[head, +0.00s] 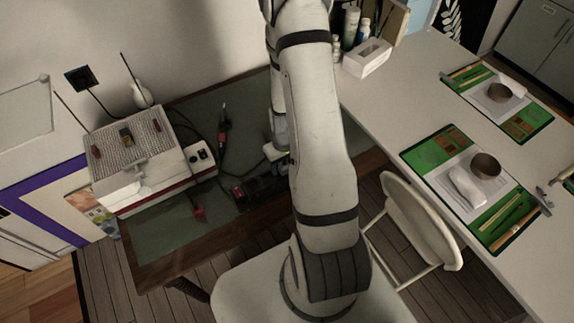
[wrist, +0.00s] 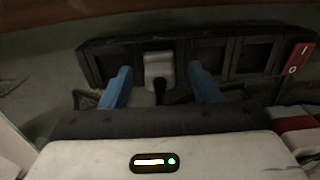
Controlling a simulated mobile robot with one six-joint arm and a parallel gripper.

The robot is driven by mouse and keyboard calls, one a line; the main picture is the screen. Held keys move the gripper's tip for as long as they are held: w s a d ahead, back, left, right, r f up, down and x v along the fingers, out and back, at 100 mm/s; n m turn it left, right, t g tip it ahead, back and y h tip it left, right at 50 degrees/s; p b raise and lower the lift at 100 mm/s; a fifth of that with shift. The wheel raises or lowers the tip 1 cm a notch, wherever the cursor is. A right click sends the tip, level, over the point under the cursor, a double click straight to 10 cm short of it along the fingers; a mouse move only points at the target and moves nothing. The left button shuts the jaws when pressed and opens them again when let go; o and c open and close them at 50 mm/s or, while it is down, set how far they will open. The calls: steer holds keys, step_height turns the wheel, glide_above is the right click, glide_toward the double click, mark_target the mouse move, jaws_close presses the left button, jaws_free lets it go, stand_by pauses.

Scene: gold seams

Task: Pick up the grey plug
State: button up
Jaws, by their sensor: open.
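The grey plug (wrist: 159,69) sits in a socket near the middle of a black power strip (wrist: 250,54) in the wrist view. A short dark cord end shows at its near side. My gripper (wrist: 161,82) is open, with one blue finger left of the plug and one right of it. Gaps show on both sides, so the fingers appear apart from the plug. In the head view the strip (head: 262,189) lies on the green-topped table, partly behind my arm. The plug cannot be made out there.
A red rocker switch (wrist: 298,57) is at the strip's right end. A white and red boxy device (head: 155,178) stands left on the green-topped table (head: 160,240). A red and black tool (head: 223,131) lies behind the strip. A white chair (head: 420,225) stands right, by a long white table.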

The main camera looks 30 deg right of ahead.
steer(key=shift+f, duration=0.2)
steer(key=shift+c, duration=0.5)
jaws_close()
